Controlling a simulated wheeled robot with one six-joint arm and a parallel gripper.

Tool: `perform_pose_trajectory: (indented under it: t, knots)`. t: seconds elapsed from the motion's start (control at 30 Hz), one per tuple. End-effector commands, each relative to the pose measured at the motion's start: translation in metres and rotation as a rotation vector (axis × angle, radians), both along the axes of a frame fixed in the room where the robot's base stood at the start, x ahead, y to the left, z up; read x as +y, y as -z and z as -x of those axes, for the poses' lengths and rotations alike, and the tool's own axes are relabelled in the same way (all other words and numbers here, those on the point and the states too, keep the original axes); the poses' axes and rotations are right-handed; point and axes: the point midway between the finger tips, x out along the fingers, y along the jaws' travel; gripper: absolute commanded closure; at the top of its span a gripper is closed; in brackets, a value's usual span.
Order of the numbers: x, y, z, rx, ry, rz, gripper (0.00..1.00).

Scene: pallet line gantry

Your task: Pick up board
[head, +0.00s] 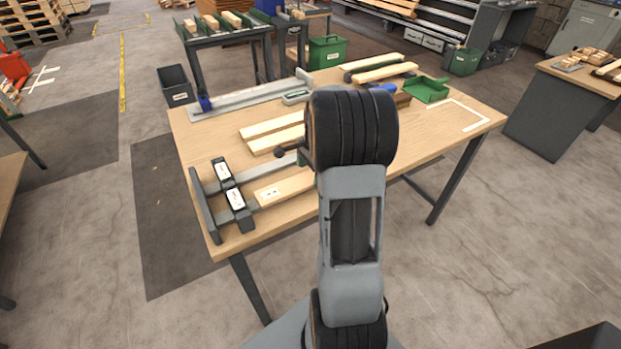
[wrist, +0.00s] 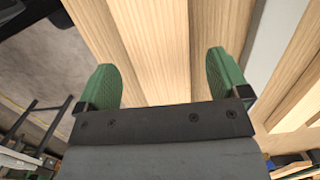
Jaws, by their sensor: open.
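Several pale wooden boards lie on the worktable (head: 428,142). Two lie side by side near its middle, a farther board (head: 268,127) and a nearer board (head: 274,141). Another board (head: 285,188) lies at the front by a grey frame with black blocks. In the wrist view my gripper (wrist: 162,83) is open, its two green fingers apart. A board (wrist: 150,45) shows between the fingers, with a second pale strip (wrist: 218,28) beside it on the right. I cannot tell whether the fingers touch wood. In the head view my arm mostly hides the gripper.
Two boards (head: 385,72) rest at the back of the table near a green tray (head: 427,90). A long grey rail (head: 245,97) lies along the back left. The grey frame (head: 207,205) stands at the front left. The right front of the tabletop is clear.

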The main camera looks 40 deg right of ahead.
Motion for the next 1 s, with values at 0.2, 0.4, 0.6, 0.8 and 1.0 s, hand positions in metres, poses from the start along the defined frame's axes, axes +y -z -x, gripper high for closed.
perform_pose_trajectory:
  t: [0.2, 0.4, 0.6, 0.8, 1.0]
  knots:
    - [0.0021, 0.0142, -0.0001, 0.001, 0.0, 0.0, 0.06]
    - [0.0022, 0.0144, -0.0001, 0.0, 0.0, 0.0, 0.06]
    - [0.002, 0.0143, -0.0001, 0.0, 0.0, 0.0, 0.25]
    - [0.0019, 0.0142, -0.0001, 0.0, 0.0, 0.0, 0.44]
    - [0.0018, 0.0142, 0.0, 0.0, 0.0, 0.0, 0.63]
